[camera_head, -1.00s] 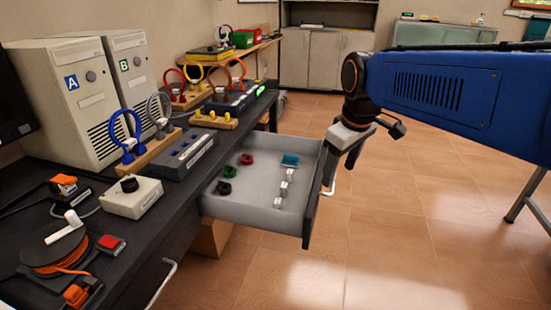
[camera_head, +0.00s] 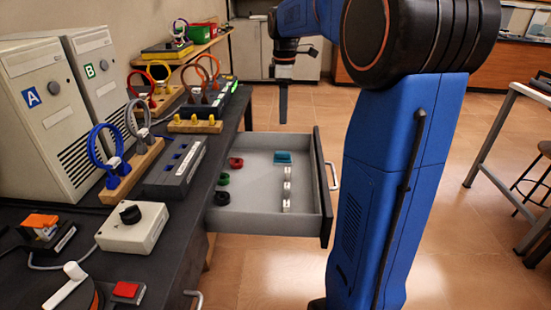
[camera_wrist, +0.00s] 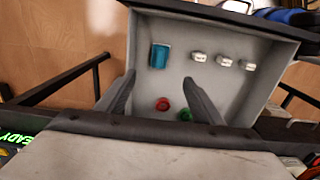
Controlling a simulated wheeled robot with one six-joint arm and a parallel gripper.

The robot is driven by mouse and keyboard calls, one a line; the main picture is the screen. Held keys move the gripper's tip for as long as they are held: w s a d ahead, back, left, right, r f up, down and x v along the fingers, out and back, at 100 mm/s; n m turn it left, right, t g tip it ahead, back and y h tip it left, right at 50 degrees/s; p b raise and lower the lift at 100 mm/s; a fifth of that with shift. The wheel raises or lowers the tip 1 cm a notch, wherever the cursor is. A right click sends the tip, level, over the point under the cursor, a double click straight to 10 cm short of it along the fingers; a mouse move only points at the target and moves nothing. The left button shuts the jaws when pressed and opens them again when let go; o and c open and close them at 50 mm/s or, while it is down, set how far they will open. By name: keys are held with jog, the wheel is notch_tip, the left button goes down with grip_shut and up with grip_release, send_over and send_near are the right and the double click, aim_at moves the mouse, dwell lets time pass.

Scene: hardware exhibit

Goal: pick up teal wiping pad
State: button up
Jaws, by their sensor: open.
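The teal wiping pad (camera_head: 283,157) lies in the open drawer (camera_head: 262,221), near its far wall. In the wrist view the teal pad (camera_wrist: 160,56) is in the drawer, beyond the tips of my gripper (camera_wrist: 160,82) and apart from them. My gripper is open and empty, its two fingers spread. In the head view my gripper (camera_head: 284,118) points down above and beyond the drawer's far side; its fingers overlap there.
The drawer also holds a red ring (camera_head: 236,162), a green ring (camera_head: 222,179), a black ring (camera_head: 221,198) and several white pieces (camera_head: 287,188) in a row. The dark bench (camera_head: 193,215) with devices stands left. Open tiled floor (camera_head: 276,270) lies right.

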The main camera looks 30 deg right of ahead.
aim_at(283, 152)
notch_tip(283, 152, down, 17)
jog(key=shift+f, duration=0.1)
dwell(0.7)
jog(key=c, duration=1.2)
